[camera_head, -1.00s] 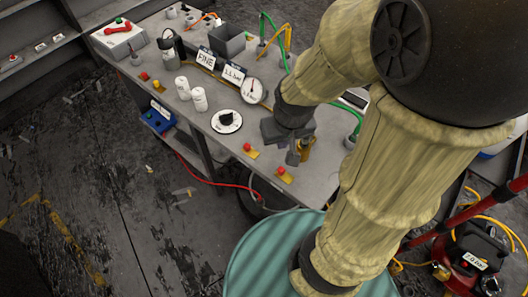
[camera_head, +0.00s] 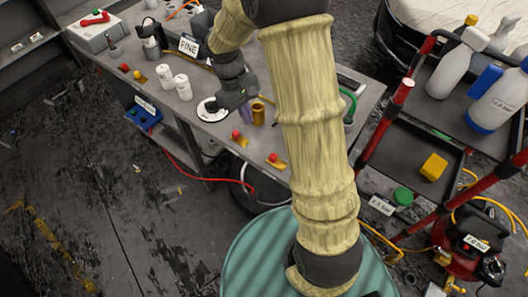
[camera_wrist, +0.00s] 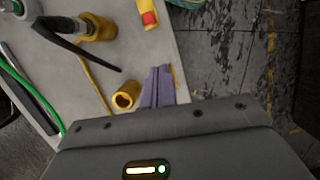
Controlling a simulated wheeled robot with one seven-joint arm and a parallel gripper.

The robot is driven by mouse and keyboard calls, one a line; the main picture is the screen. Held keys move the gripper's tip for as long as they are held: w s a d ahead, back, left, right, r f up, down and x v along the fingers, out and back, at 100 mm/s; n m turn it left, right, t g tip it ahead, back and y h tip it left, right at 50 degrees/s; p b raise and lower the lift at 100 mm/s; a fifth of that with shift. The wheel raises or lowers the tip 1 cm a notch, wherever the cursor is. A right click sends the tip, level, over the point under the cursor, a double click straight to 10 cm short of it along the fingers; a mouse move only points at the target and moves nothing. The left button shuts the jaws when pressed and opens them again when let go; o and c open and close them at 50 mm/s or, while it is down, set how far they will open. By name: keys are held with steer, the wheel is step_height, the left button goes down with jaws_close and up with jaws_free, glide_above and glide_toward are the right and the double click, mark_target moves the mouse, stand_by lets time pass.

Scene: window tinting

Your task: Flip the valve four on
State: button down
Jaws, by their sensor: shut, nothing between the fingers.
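My gripper (camera_head: 246,113) points down over the workbench (camera_head: 318,140), its purple fingers together and empty. In the wrist view the fingers (camera_wrist: 157,88) are beside a hollow yellow cylinder (camera_wrist: 125,96), close to the bench edge. The cylinder also shows beside the fingers in the head view (camera_head: 258,114). A yellow fitting with a black lever (camera_wrist: 98,28) lies farther left in the wrist view. I see no readable number four, so I cannot tell which part is valve four. My arm hides part of the bench.
Red buttons on yellow bases (camera_head: 236,135) line the front edge of the bench. A red-framed cart (camera_head: 400,150) is to the right. A red hose (camera_head: 200,174) hangs below the bench.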

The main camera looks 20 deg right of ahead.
mark_target(273, 158)
steer(key=w+f, duration=0.1)
steer(key=w+f+n+g, duration=0.1)
steer(key=shift+w+a+f+h+b, duration=0.15)
steer(key=shift+a+f+h+b, duration=0.15)
steer(key=shift+a+f+h, duration=0.1)
steer(key=shift+d, duration=0.1)
steer(key=p+x, duration=0.1)
steer(key=x, duration=0.8)
steer(key=shift+f, duration=0.25)
steer(key=s+d, duration=0.1)
steer(key=s+d+p, duration=0.1)
steer(key=s, duration=0.1)
steer(key=shift+s+d+f, duration=0.2)
steer(key=shift+s+d, duration=0.05)
steer(key=shift+s+d, duration=0.1)
